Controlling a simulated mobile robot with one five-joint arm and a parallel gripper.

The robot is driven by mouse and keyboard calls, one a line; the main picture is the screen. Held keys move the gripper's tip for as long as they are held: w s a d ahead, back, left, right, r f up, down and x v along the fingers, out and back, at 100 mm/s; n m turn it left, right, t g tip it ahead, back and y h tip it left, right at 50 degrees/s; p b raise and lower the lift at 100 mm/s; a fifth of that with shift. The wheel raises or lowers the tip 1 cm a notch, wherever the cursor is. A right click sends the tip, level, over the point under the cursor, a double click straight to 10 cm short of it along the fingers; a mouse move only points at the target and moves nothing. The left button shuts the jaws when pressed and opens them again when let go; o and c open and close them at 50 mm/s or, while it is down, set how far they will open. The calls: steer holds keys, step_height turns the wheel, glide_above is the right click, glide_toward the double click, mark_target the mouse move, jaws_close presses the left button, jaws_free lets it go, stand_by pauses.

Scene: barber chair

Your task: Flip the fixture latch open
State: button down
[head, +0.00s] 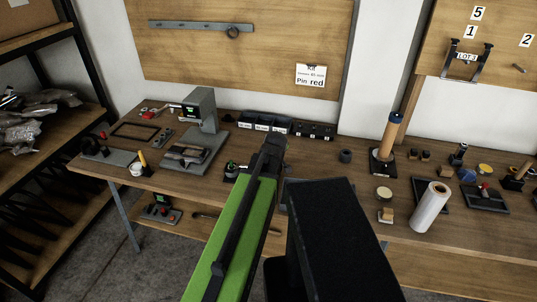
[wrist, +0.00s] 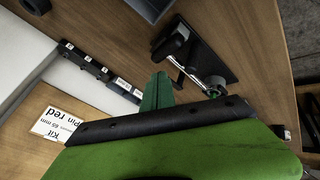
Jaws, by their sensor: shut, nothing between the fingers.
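My gripper (head: 272,147) reaches over the workbench in the head view, at the end of my green and black arm. In the wrist view its green fingers (wrist: 157,92) are together with nothing between them. A dark fixture (wrist: 220,58) lies on the wooden bench to the right of the fingertips in the wrist view, apart from them in the picture. It carries a black block, a thin metal bar and a round end with some green. In the head view the fixture (head: 231,169) is left of my gripper and partly hidden by my arm. The latch's position is unclear.
A grey press-like machine (head: 201,112) stands left on the bench. Black bins (head: 265,124) line the back. A tan post with a blue top (head: 390,135) and a white roll (head: 430,207) stand right. A "Pin red" sign (head: 311,75) hangs on the wall board.

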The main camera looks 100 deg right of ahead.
steer(key=a+r+p, duration=0.1)
steer(key=s+r+p, duration=0.1)
steer(key=r, duration=0.1)
steer(key=a+r, duration=0.1)
steer(key=shift+s+a+r+p, duration=0.15)
steer(key=shift+s+a+p, duration=0.15)
steer(key=shift+a+p, duration=0.1)
